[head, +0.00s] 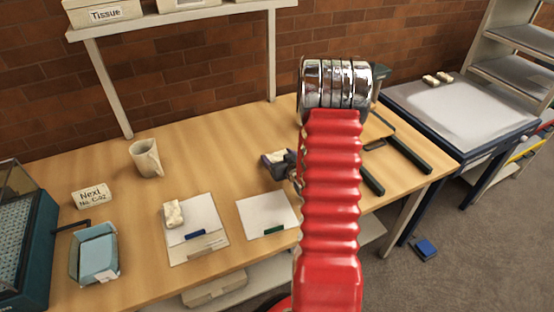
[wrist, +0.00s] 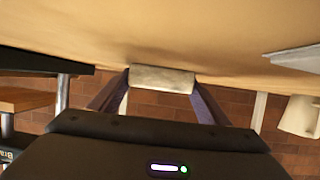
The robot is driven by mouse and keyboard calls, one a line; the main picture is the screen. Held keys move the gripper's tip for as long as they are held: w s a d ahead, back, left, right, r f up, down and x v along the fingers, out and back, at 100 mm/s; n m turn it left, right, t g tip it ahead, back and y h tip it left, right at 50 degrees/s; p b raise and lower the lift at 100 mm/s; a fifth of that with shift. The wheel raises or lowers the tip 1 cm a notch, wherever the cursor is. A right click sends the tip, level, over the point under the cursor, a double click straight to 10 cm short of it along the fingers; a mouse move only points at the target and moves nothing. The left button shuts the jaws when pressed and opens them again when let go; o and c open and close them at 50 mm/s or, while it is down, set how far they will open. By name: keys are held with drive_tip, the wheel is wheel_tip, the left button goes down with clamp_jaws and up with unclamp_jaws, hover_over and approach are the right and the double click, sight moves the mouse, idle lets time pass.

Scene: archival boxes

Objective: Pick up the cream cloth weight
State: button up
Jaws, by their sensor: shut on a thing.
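My gripper (head: 283,163) is over the wooden desk, behind the right paper packet. It is shut on a small cream cloth weight (head: 275,156). In the wrist view my gripper (wrist: 162,90) has a finger on each side of the same weight (wrist: 162,78), a pale block lying across between the fingertips. I cannot tell for sure whether the weight touches the desk. Another cream weight (head: 173,214) lies on the left paper packet (head: 205,240).
The right paper packet (head: 265,215) with a green tab lies in front of my gripper. A cream mug (head: 147,158), a name sign (head: 92,195) and a blue tray (head: 97,252) stand at left. Dark bars (head: 408,153) lie at right. Two cream pieces (head: 430,80) lie on a side table.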

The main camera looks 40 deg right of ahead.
sight(278, 156)
drive_tip(key=c, duration=0.4)
drive_tip(key=shift+o, duration=0.2)
drive_tip(key=shift+r, duration=0.15)
drive_tip(key=shift+r, duration=4.95)
